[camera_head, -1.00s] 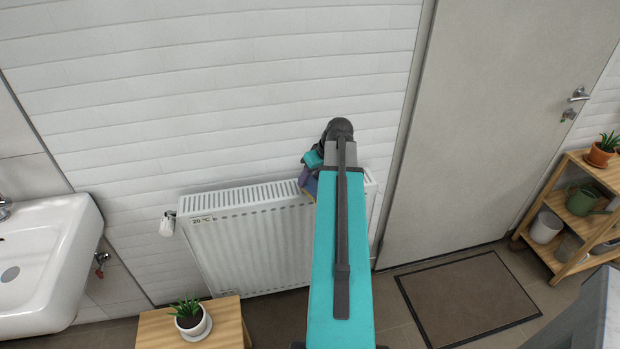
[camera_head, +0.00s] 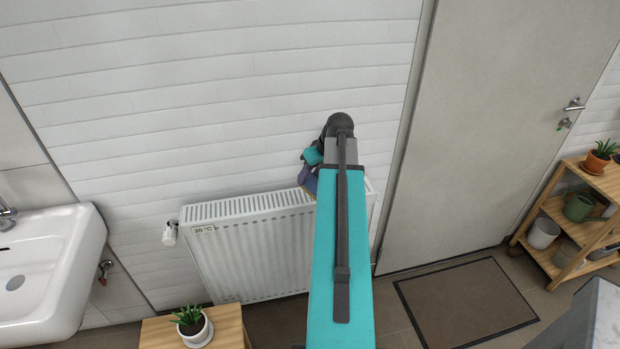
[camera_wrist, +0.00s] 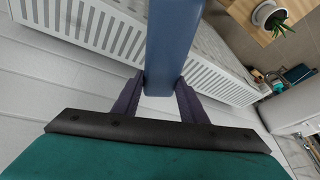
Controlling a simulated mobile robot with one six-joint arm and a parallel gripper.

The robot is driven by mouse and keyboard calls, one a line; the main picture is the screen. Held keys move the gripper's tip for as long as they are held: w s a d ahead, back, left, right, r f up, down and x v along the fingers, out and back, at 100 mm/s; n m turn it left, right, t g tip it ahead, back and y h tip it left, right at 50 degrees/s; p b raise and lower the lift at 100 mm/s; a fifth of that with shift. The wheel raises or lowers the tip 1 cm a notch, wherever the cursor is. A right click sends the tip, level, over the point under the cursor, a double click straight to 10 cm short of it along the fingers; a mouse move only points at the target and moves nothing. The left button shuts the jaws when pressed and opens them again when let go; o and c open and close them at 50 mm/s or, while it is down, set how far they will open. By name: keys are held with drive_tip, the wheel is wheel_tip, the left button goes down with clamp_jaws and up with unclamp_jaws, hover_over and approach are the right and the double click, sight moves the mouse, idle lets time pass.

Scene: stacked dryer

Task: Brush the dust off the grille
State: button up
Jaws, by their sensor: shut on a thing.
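The white radiator has a slotted grille (camera_head: 245,206) along its top, against the wall. The grille also runs diagonally across the wrist view (camera_wrist: 95,28). My gripper (camera_head: 308,183) is over the right part of the radiator's top, partly hidden by my arm in the head view. In the wrist view, my gripper's purple fingers (camera_wrist: 158,104) are shut on a blue handle (camera_wrist: 172,45), likely the brush's, which lies across the grille in the picture. The bristles are not clear, and I cannot tell whether they touch the grille.
A sink (camera_head: 45,270) is at the left. A wooden stool (camera_head: 160,332) with a potted plant (camera_head: 190,325) stands in front of the radiator. A thermostat valve (camera_head: 170,233) sticks out at the radiator's left end. A door, mat (camera_head: 465,305) and plant shelf (camera_head: 555,255) are at the right.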

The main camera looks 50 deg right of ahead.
drive_tip(key=shift+r, duration=0.2)
drive_tip(key=shift+r+p, duration=0.9)
drive_tip(key=shift+r, duration=0.55)
drive_tip(key=w+a+r+n+b, duration=0.1)
drive_tip(key=w+a+r, duration=0.1)
drive_tip(key=w+a, duration=0.65)
drive_tip(key=w+a+r+n+b, duration=0.1)
drive_tip(key=w+a+r, duration=0.25)
drive_tip(key=a, duration=1.05)
drive_tip(key=w+a+r+b, duration=0.1)
drive_tip(key=w+a+r, duration=0.1)
drive_tip(key=w+a, duration=0.75)
drive_tip(key=s+a+r, duration=0.1)
drive_tip(key=a, duration=0.7)
drive_tip(key=s+a+r+n+y+b, duration=0.1)
drive_tip(key=a, duration=0.7)
drive_tip(key=shift+a+r, duration=0.15)
drive_tip(key=shift+r, duration=0.1)
